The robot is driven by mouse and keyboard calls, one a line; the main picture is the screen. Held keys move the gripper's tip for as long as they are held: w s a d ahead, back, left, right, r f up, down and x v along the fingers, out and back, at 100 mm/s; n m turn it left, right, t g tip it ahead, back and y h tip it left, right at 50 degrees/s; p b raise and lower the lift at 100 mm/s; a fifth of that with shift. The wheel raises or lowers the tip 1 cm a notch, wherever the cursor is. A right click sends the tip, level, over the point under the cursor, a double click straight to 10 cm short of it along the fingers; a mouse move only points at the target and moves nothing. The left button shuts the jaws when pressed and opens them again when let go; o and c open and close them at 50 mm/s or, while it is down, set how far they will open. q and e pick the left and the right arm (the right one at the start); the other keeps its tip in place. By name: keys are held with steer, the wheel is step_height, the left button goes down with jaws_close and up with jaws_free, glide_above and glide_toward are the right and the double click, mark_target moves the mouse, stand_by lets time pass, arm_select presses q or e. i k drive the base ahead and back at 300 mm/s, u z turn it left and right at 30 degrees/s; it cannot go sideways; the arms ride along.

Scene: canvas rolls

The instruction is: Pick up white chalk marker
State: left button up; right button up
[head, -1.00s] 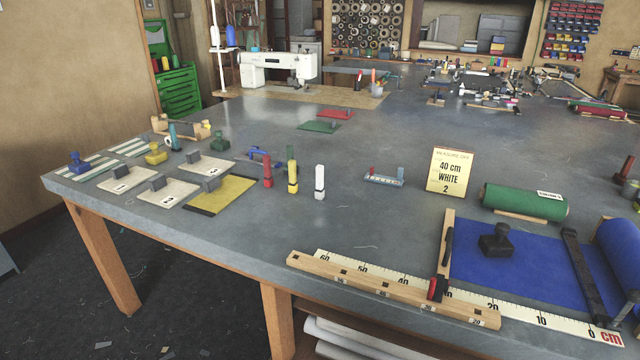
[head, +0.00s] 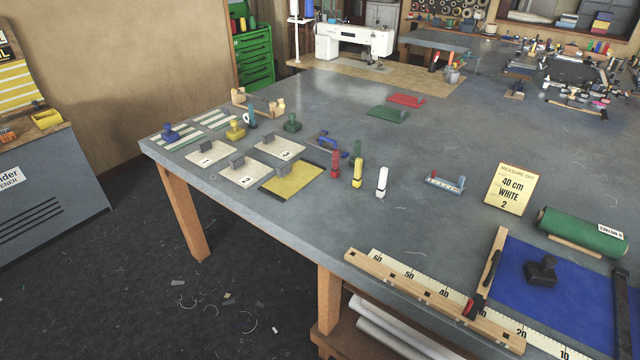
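The white chalk marker (head: 381,182) stands upright on the grey table (head: 330,230), with a dark band near its lower end. It is the rightmost in a group of markers. A yellow marker (head: 357,173) stands just left of it, and a red marker (head: 335,164) stands further left. Nothing touches the white marker. Neither of my grippers shows in the head view.
A yellow card (head: 510,188) reads "40 cm WHITE 2". Numbered boards (head: 238,172) and a yellow cloth (head: 292,178) lie left of the markers. A wooden ruler rail (head: 430,297) runs along the front edge. The table in front of the markers is clear.

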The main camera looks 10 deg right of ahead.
mark_target(381, 190)
steer(key=u, duration=0.95)
steer(key=i, duration=2.5)
steer(key=z, duration=3.9)
